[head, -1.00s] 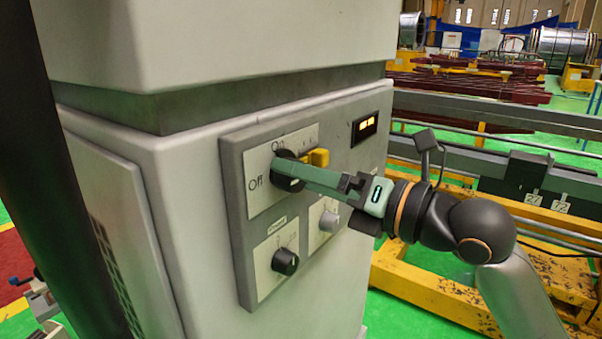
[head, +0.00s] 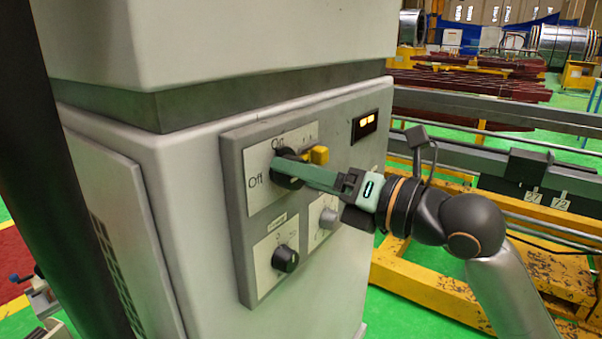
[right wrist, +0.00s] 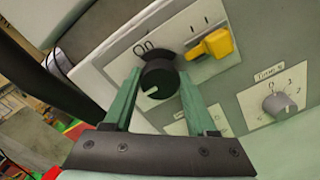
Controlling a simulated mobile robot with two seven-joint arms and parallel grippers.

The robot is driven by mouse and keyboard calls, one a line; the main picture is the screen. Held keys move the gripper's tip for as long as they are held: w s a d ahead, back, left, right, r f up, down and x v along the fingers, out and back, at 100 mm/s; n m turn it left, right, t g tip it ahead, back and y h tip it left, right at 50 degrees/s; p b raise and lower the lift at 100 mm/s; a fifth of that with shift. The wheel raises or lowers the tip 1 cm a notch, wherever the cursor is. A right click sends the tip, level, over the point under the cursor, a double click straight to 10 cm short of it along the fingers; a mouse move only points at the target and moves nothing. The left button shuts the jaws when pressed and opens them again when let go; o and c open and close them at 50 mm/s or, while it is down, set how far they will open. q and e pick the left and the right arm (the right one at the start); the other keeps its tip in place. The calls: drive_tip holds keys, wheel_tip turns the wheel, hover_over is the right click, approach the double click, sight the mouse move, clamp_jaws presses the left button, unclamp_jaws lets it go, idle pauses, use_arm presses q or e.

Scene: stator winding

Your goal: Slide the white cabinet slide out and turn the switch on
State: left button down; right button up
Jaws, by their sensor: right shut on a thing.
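The white cabinet (head: 190,160) carries a grey control panel with a round black switch knob (head: 284,183) between the printed words "On" and "Off". My right gripper (head: 291,173) is shut on this knob, coming from the right. In the right wrist view its green fingers (right wrist: 160,77) stand on either side of the knob (right wrist: 158,82). A white mark shows on the knob's lower left there. The fingers hide part of the knob in the head view, so I cannot tell its exact setting. A white slide is not clearly identifiable. My left gripper is out of view.
A yellow knob (head: 318,155) sits close beside the gripped knob. A smaller black knob (head: 285,258) and a grey knob (head: 328,217) are below. A lit yellow display (head: 366,124) is at upper right. Yellow metal frames (head: 420,283) stand behind my right arm.

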drive_tip(key=c, duration=0.3)
use_arm(q)
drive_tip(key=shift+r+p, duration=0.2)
drive_tip(key=shift+p, duration=0.15)
use_arm(e)
drive_tip(key=shift+r+m, duration=0.1)
drive_tip(key=shift+m, duration=0.4)
use_arm(q)
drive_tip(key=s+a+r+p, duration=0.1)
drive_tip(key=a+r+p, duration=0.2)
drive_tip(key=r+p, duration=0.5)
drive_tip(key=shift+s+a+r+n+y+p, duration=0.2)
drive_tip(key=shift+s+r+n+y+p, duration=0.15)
drive_tip(key=shift+p, duration=1.8)
use_arm(e)
drive_tip(key=shift+m, duration=8.6)
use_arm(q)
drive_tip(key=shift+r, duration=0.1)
use_arm(e)
drive_tip(key=shift+f, duration=0.2)
